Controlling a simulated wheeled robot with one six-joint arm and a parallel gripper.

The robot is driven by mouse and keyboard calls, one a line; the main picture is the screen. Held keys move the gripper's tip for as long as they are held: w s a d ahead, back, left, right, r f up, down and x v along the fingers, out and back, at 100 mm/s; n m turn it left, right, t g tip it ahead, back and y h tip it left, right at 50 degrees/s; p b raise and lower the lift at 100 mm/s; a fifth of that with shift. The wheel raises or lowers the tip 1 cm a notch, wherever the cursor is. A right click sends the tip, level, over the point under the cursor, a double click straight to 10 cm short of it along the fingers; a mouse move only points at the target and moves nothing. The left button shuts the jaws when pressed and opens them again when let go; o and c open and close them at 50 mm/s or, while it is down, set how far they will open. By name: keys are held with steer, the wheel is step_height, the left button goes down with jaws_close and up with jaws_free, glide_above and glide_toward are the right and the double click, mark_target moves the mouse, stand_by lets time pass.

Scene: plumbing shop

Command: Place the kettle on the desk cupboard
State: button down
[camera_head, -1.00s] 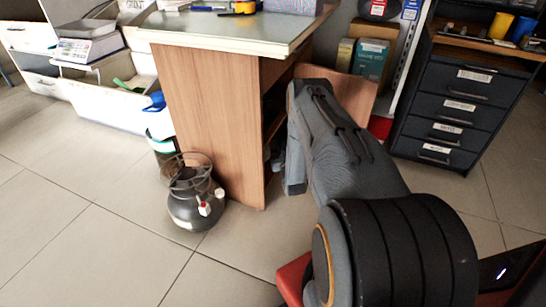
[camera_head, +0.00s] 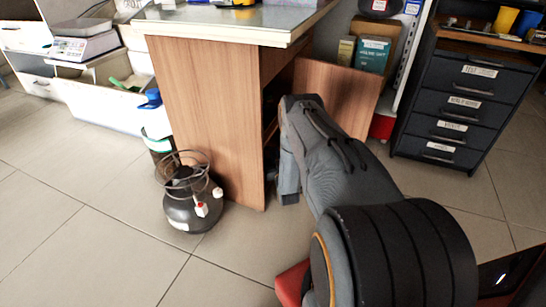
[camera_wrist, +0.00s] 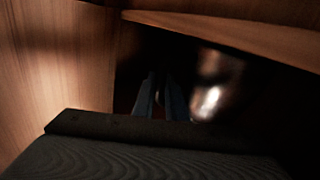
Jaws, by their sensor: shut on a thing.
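The wooden desk cupboard (camera_head: 205,110) stands in the middle of the head view, with a wooden panel (camera_head: 340,95) angled out at its right side. My arm reaches into its dark opening, and the gripper is hidden there in the head view. In the wrist view my gripper (camera_wrist: 160,98) shows as two narrow fingers close together in the dark interior. A shiny rounded metal thing, seemingly the kettle (camera_wrist: 210,95), is just right of the fingers. My gripper is shut on it; the exact contact is too dark to see.
A dark gas bottle with a burner ring (camera_head: 192,205) stands on the floor left of the desk. White bins (camera_head: 105,100) and a scale are behind it. A dark drawer unit (camera_head: 455,105) stands at the right.

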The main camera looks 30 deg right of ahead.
steer(key=shift+w+f, duration=0.1)
steer(key=shift+w, duration=0.05)
steer(key=c, duration=2.1)
jaws_free()
steer(key=shift+f, duration=0.1)
steer(key=o, duration=0.3)
steer(key=shift+o, duration=0.2)
steer(key=shift+s+a+r, duration=0.1)
steer(key=shift+s+r, duration=0.1)
steer(key=shift+s, duration=0.05)
steer(key=p+v, duration=0.4)
steer(key=v, duration=0.7)
steer(key=shift+s+p, duration=0.3)
steer(key=shift+p, duration=0.05)
steer(key=shift+a, duration=0.15)
